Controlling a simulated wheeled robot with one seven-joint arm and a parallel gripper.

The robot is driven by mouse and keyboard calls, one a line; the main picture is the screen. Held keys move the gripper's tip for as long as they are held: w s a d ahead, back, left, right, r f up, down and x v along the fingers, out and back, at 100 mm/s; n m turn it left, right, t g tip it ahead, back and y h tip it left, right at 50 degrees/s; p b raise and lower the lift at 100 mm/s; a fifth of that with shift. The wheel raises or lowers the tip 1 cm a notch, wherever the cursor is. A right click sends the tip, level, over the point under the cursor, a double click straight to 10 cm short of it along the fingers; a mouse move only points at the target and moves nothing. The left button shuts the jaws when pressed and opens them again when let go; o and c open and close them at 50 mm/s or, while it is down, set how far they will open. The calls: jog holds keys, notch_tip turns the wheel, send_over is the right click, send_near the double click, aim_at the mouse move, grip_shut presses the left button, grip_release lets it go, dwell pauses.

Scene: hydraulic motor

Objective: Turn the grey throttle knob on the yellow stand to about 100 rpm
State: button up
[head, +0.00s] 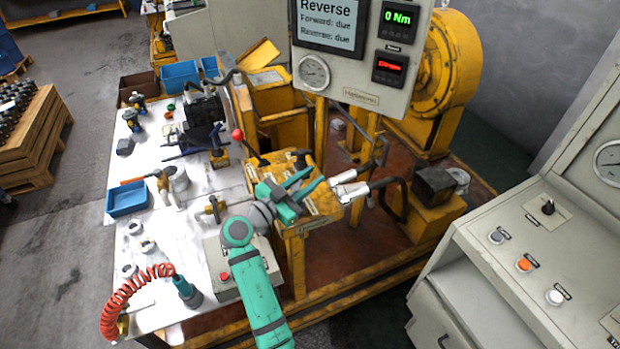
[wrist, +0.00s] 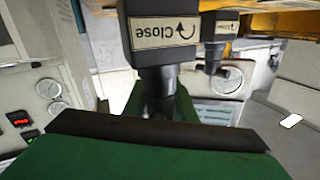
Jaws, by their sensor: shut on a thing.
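The yellow stand (head: 322,207) stands at the middle of the head view, its sloped top partly hidden by my gripper (head: 304,186). My green fingers lie over that top. In the wrist view a dark grey knob (wrist: 157,80) hangs down between my fingers, one in front and one behind, and my gripper (wrist: 162,112) is shut on it. Just above it is a label (wrist: 164,34) reading "Close" with a curved arrow. The knob's lower end is hidden by the near finger. I cannot tell its setting.
A second dark knob (wrist: 215,45) is close beside the held one. A grey panel (head: 345,75) above shows "Reverse", a green 0 Nm readout (head: 398,18) and a red readout (head: 389,68) too small to read. A red-ball lever (head: 238,134) rises left of the stand. A white-topped bench (head: 190,235) holds tools.

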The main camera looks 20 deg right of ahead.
jog(key=o, duration=1)
jog(key=shift+d, duration=0.1)
jog(key=shift+s+a, duration=0.1)
jog(key=shift+a, duration=0.35)
jog(key=v, duration=1)
jog(key=shift+s, duration=0.15)
